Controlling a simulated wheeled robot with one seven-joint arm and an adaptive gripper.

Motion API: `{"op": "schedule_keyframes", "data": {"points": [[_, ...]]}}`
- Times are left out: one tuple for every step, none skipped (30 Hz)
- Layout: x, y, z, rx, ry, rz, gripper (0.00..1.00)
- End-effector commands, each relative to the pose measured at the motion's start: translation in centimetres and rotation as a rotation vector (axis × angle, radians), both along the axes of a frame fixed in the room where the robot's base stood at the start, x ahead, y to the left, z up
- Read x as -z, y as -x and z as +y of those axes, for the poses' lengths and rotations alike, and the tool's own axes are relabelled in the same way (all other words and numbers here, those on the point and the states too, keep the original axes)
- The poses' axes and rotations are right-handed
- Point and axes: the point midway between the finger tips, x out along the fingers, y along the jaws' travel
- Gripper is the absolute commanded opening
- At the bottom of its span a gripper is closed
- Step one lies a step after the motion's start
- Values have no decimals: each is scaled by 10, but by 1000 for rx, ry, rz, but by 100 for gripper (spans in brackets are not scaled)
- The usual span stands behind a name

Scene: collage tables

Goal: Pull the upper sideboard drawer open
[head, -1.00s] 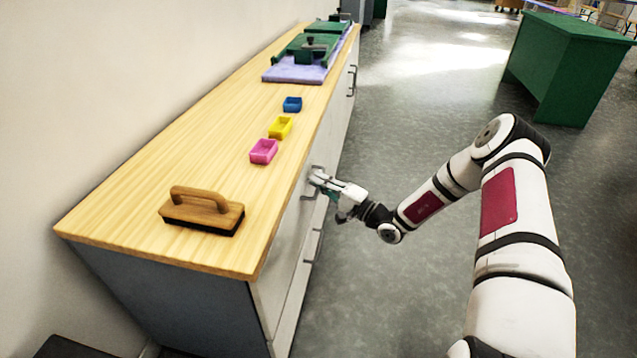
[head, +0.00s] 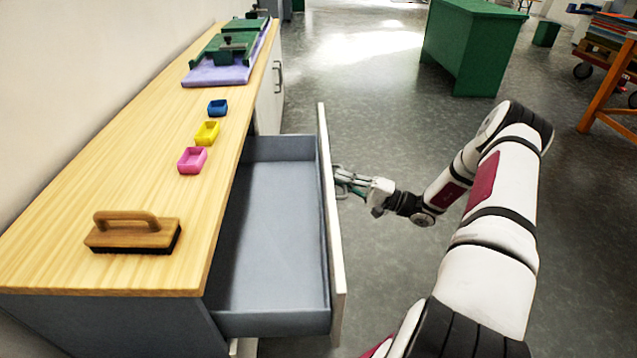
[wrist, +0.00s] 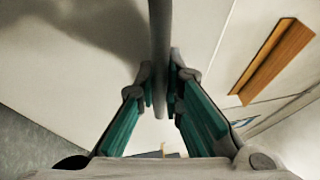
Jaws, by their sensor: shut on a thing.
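The upper sideboard drawer (head: 272,215) stands well open in the head view. Its grey inside is empty, and its pale front (head: 331,215) is clear of the sideboard body. My gripper (head: 345,182) is at the outer side of the drawer front. In the wrist view the drawer handle (wrist: 159,50), a grey bar, runs between the two fingers (wrist: 160,88), which are shut on it. The pale drawer front also fills much of the wrist view (wrist: 70,75).
On the sideboard's wooden top (head: 120,185) are a brush (head: 133,235), a pink tray (head: 192,160), a yellow tray (head: 207,133), a blue tray (head: 217,107) and green presses on a purple mat (head: 225,72). A green table (head: 470,45) stands beyond. The floor between is clear.

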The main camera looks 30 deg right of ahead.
Motion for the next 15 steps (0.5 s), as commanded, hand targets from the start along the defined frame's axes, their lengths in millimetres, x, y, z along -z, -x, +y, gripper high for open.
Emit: {"op": "schedule_keyframes", "data": {"points": [[2, 4, -7, 1, 2, 4, 0], [2, 6, -10, 1, 2, 4, 0], [2, 8, -12, 0, 2, 4, 0], [2, 9, -14, -1, 1, 4, 0], [2, 10, -16, -1, -1, 4, 0], [2, 11, -18, -1, -1, 4, 0], [2, 12, -19, -2, 0, 4, 0], [2, 12, -19, -2, 0, 4, 0], [2, 13, -20, -2, 0, 4, 0], [2, 13, -20, -2, 0, 4, 0], [2, 13, -20, -2, 0, 4, 0], [2, 13, -20, -2, 0, 4, 0], [2, 13, -20, -2, 0, 4, 0], [2, 13, -20, -2, 0, 4, 0], [2, 13, -20, -2, 0, 4, 0]]}}
